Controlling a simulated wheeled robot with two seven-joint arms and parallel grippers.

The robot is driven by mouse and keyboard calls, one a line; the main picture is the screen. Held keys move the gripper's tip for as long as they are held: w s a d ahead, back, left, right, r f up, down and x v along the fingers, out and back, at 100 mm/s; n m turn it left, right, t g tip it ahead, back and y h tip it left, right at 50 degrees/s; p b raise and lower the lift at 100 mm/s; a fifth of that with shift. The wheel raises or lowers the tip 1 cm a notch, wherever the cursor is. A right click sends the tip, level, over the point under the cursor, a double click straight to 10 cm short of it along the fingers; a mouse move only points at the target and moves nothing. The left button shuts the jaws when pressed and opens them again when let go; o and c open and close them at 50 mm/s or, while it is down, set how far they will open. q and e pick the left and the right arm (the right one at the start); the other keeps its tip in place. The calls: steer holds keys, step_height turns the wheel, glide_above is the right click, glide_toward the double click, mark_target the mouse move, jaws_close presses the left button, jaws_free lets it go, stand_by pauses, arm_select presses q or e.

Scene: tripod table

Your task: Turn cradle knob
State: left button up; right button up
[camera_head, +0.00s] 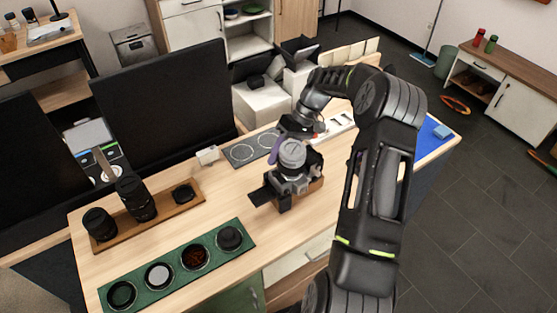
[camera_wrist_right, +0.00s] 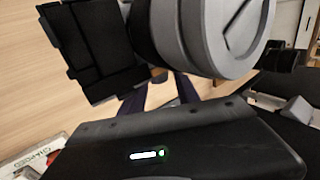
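A dark camera-like device with a grey round top, which looks like the cradle knob (camera_head: 292,153), stands on a small wooden block (camera_head: 312,188) in the middle of the table. In the right wrist view the grey cylinder (camera_wrist_right: 232,38) is large and close, with a black blocky part (camera_wrist_right: 95,45) to its left. My right gripper (camera_head: 288,139) comes in from behind the device, right at it. A purple finger shows left of the grey part. In the wrist view the two fingers stand apart with table between them, but their tips are hidden. My left gripper is not in view.
A green tray (camera_head: 248,243) with several round items lies at the front left. A wooden tray (camera_head: 163,208) with black lenses lies behind it. Dark monitors (camera_head: 165,95) stand along the back left. A grey mat (camera_head: 240,153) and blue pad (camera_head: 428,143) lie on the table.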

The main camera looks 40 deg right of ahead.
stand_by(0.3)
steer(key=shift+v, duration=2.55)
steer(key=shift+w+a, duration=0.1)
steer(key=w+a+r+n+g+h+b, duration=0.1)
steer(key=a+r+n+h, duration=0.15)
steer(key=a, duration=0.55)
steer(key=w+a+r+n+g+h, duration=0.15)
steer(key=a+h, duration=0.25)
steer(key=a, duration=0.4)
steer(key=s+d+m+t+h, duration=0.1)
steer(key=d+m+h, duration=0.3)
steer(key=d, duration=0.4)
steer(key=shift+s+h+b, duration=0.25)
steer(key=shift+h+b, duration=0.05)
steer(key=shift+h, duration=0.25)
steer(key=shift+f, duration=0.15)
